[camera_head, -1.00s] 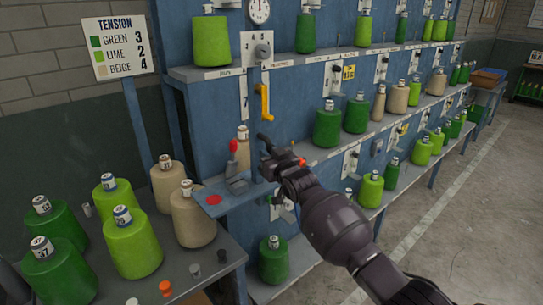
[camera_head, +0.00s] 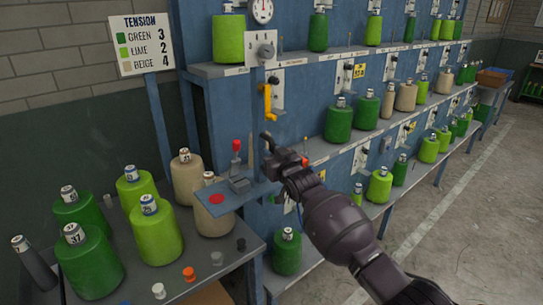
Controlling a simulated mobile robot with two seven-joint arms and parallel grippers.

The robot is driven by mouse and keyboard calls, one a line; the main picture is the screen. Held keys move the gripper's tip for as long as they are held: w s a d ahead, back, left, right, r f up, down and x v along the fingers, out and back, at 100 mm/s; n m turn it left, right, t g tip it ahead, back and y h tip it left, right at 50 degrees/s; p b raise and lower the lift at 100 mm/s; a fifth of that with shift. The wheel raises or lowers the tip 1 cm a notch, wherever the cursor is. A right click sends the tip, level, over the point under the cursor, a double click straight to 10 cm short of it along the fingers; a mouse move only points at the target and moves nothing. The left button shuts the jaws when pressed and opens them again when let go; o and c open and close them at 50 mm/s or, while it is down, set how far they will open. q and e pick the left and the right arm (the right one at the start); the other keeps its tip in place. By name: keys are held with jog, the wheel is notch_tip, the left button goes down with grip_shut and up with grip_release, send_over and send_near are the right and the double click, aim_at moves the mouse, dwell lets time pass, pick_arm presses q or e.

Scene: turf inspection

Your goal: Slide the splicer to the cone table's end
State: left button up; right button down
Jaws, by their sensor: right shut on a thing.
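The splicer (camera_head: 238,181) is a small grey device with an upright red knob. It sits on a blue plate (camera_head: 228,203) with a red spot, in front of the blue machine. The plate overlaps a beige cone at the right end of the cone table (camera_head: 205,262) in the picture; whether they touch I cannot tell. My left gripper is not in view.
Lime, green and beige cones (camera_head: 155,232) crowd the table, with small coloured pegs (camera_head: 189,274) near its front edge. A yellow crank (camera_head: 268,101) is on the machine above my gripper. A tension sign (camera_head: 141,44) stands behind. The floor at right is clear.

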jog(key=shift+f, duration=0.15)
jog(key=c, duration=1.1)
grip_release()
jog(key=shift+v, duration=5.4)
jog(key=s+d+f+m+g+h, duration=0.1)
jog(key=s+d+f+h, duration=0.1)
jog(key=s+d+f, duration=0.5)
jog(key=s+d+f+m+g+h, duration=0.1)
jog(key=s+d+f+m+h, duration=0.1)
jog(key=s+d+f, duration=0.5)
jog(key=s+d+f+m+g+h, duration=0.1)
jog(key=s+d+f+h, duration=0.3)
jog(key=s, duration=1.8)
jog(key=shift+s+d+f+g, duration=0.15)
jog(key=shift+d+f, duration=0.5)
jog(key=shift+f, duration=1)
jog(key=shift+s+d+f+g, duration=0.1)
jog(key=shift+d+f+g, duration=0.15)
jog(key=shift+d+f, duration=0.9)
jog(key=shift+s+d+f+g, duration=0.1)
jog(key=shift+d+f+g, duration=0.1)
jog(key=shift+f, duration=1.9)
